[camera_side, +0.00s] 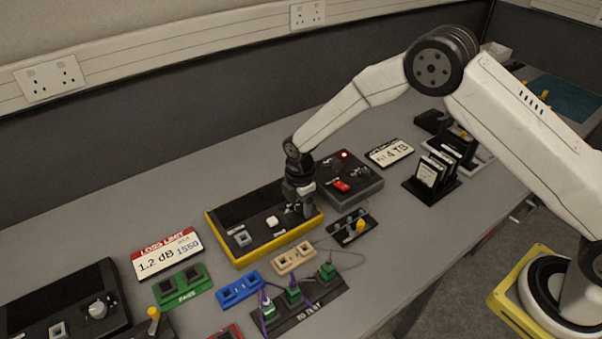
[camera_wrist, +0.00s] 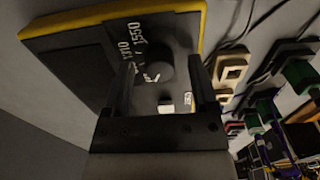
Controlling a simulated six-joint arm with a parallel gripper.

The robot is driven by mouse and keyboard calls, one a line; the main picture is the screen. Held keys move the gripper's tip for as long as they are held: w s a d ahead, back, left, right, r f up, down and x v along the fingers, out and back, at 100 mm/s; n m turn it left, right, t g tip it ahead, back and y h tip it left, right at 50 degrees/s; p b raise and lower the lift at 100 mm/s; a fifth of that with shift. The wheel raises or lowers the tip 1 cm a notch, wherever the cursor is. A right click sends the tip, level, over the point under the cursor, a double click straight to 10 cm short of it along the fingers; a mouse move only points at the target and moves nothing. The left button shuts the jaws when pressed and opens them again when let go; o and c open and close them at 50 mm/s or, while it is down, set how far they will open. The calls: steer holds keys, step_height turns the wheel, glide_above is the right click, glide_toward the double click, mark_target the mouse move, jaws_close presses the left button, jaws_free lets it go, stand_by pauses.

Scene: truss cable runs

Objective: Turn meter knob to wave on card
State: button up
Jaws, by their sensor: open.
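The meter (camera_side: 233,249) is a black box with a yellow rim; it also shows in the wrist view (camera_wrist: 75,52). Its dark round knob (camera_wrist: 160,68) lies between my fingers, with white labels that look like 1310 and 1550 beside it. A white mark shows near the knob; its exact pointing is hard to read. The card (camera_side: 167,253) reads LOSS LIMIT, 1.2 dB, 1550 and stands left of the meter. My gripper (camera_side: 298,205) points down over the meter's right end. In the wrist view my gripper (camera_wrist: 164,72) is open around the knob; contact cannot be told.
A grey box with a red light (camera_side: 349,186) stands just right of the meter. A beige socket block (camera_side: 293,259), a blue one (camera_side: 240,290) and a cable panel (camera_side: 305,311) lie in front. A 4 TB card (camera_side: 390,152) and a drive rack (camera_side: 432,176) are farther right.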

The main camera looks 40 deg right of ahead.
jaws_close()
